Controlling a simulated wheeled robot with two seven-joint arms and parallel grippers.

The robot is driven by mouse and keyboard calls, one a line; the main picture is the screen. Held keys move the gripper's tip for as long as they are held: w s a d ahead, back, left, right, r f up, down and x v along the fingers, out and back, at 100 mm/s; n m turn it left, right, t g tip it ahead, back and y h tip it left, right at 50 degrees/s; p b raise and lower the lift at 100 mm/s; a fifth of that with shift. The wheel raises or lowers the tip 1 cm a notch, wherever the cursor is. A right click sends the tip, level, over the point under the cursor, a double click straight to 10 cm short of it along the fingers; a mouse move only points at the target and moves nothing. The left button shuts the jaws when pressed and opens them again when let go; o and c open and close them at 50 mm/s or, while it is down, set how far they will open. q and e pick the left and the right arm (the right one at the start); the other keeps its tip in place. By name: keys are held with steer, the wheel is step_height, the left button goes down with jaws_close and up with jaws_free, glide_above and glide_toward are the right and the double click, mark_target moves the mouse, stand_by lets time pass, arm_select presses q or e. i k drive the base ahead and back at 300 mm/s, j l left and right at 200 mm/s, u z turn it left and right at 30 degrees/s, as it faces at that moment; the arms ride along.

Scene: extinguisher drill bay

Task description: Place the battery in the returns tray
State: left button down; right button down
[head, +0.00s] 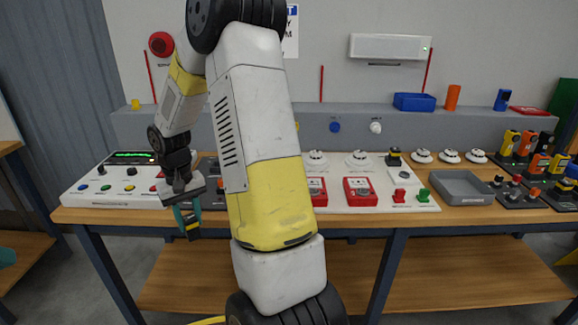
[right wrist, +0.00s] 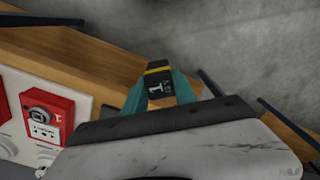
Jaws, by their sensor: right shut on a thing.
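My right gripper (head: 187,210) hangs in front of the table's front edge, left of the middle in the head view. Its teal fingers are shut on the battery (head: 193,231), a small black block with a yellow band. The right wrist view shows the battery (right wrist: 158,82) with a white "1" on its face, held between the fingertips (right wrist: 158,92), over the table edge and floor. The returns tray (head: 467,200), grey, shallow and apparently empty, stands on the table at the right, well away from the gripper. My left gripper is not in view.
Red call points (head: 359,191) and white detectors stand on a white panel left of the tray. A red and a green small part (head: 423,195) are by its left side. Radio-like devices (head: 510,142) in stands crowd its right. My arm hides the table's middle.

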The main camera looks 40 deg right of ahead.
mark_target(458, 190)
steer(key=k+l+z, duration=0.1)
steer(key=l, duration=0.25)
steer(key=k+l, duration=0.2)
steer(key=l, duration=0.2)
steer(key=k+l+z, duration=0.15)
steer(key=l, duration=0.25)
steer(key=k+l, duration=0.15)
steer(key=l, duration=0.2)
steer(key=k+l+z, duration=0.15)
steer(key=l, duration=0.25)
